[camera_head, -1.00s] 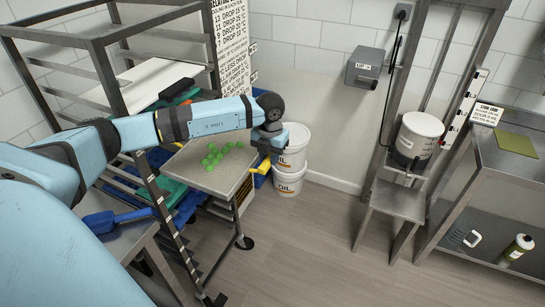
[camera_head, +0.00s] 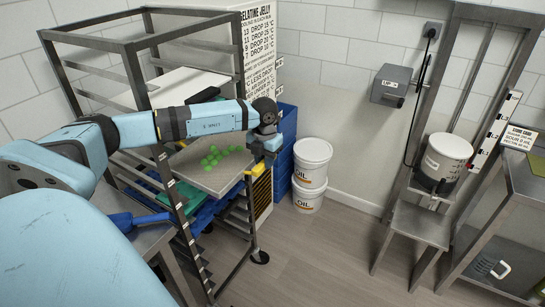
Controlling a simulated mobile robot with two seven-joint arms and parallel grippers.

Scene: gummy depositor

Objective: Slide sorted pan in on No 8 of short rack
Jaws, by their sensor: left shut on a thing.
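The pan (camera_head: 206,185) is a flat light-grey tray with a cluster of green gummies (camera_head: 220,156) lying on it. It sits level between the posts of the short metal rack (camera_head: 162,165). My left gripper (camera_head: 265,146) is shut on the pan at its right edge, and my left arm reaches across above the pan. The gripper's fingers and the pan's far side are partly hidden. The runner under the pan and its number cannot be read. My right gripper is out of view.
Blue crates (camera_head: 285,150) and white oil buckets (camera_head: 311,163) stand right of the rack. A lift with a white pot (camera_head: 446,158) and a steel table (camera_head: 510,225) are farther right. A blue scoop (camera_head: 135,220) lies at lower left. The middle floor is clear.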

